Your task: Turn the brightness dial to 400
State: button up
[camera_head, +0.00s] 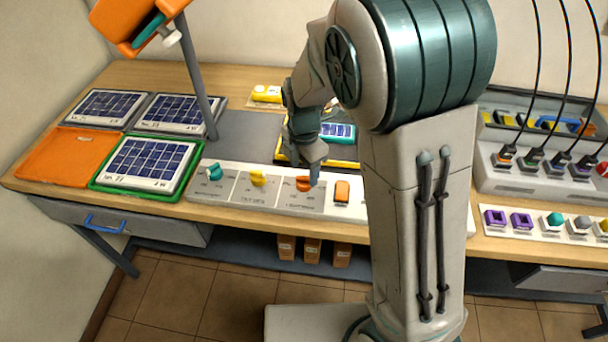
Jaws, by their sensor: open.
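A pale control panel (235,199) lies along the front edge of the bench. It carries a teal dial (213,172), a yellow dial (259,177) and an orange dial (304,183), with an orange rocker-like block (342,190) to their right. The small print by the dials is too blurred to read, so I cannot tell for sure which is the brightness dial or any setting. My gripper (313,178) points down at the orange dial, its tip just above or beside it. It is open; whether it touches the dial I cannot tell. My arm hides the panel's right end.
Behind my gripper is a yellow-edged device with a teal screen (338,132). Solar panels (150,162) and an orange mat (66,157) lie at left, near a lamp post (196,75). A cabled unit (530,180) and coloured connectors (521,221) are at right.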

aim_at(304, 178)
jog(key=shift+f, duration=1.95)
jog(key=c, duration=1)
